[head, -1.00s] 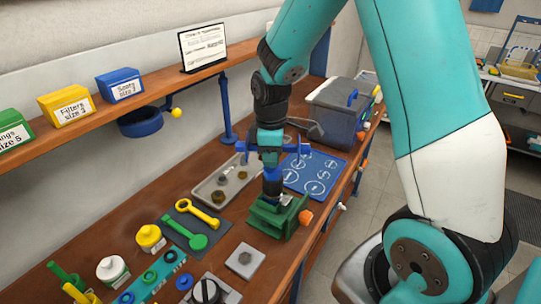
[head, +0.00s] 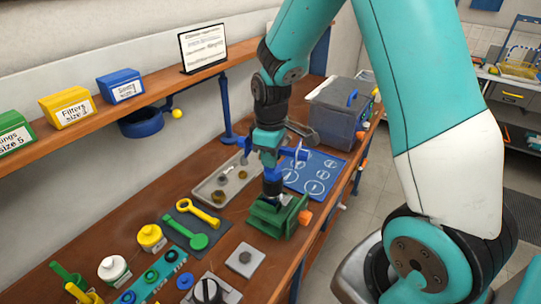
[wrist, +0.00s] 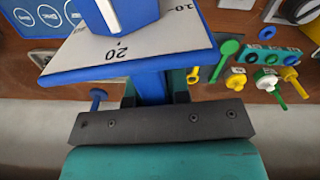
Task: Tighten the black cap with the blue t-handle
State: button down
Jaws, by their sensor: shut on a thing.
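My gripper (head: 269,155) points down over the workbench and is shut on the blue t-handle (head: 300,154). In the wrist view the blue shaft of the t-handle (wrist: 151,87) runs between my gripper's fingers (wrist: 154,98), with a white scale plate marked 10 and 20 beyond it. The t-handle stands upright above a green vise (head: 270,218) with an orange knob. A dark part (head: 272,188) shows below the handle at the vise, probably the black cap. It is mostly hidden, so I cannot tell how it sits.
A grey tray (head: 208,199) with small parts and a blue mat (head: 318,190) with white rings flank the vise. Green and yellow wrenches (head: 198,241), bottles and rings lie in front. A grey bin (head: 338,112) stands behind; a shelf (head: 150,96) runs along the wall.

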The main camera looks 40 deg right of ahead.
jog(key=shift+m, duration=0.8)
jog(key=shift+m+p, duration=0.35)
jog(key=shift+m, duration=0.45)
jog(key=shift+m, duration=0.8)
jog(key=shift+d+m+p, duration=0.1)
jog(key=shift+m+p, duration=0.2)
jog(key=shift+m, duration=0.5)
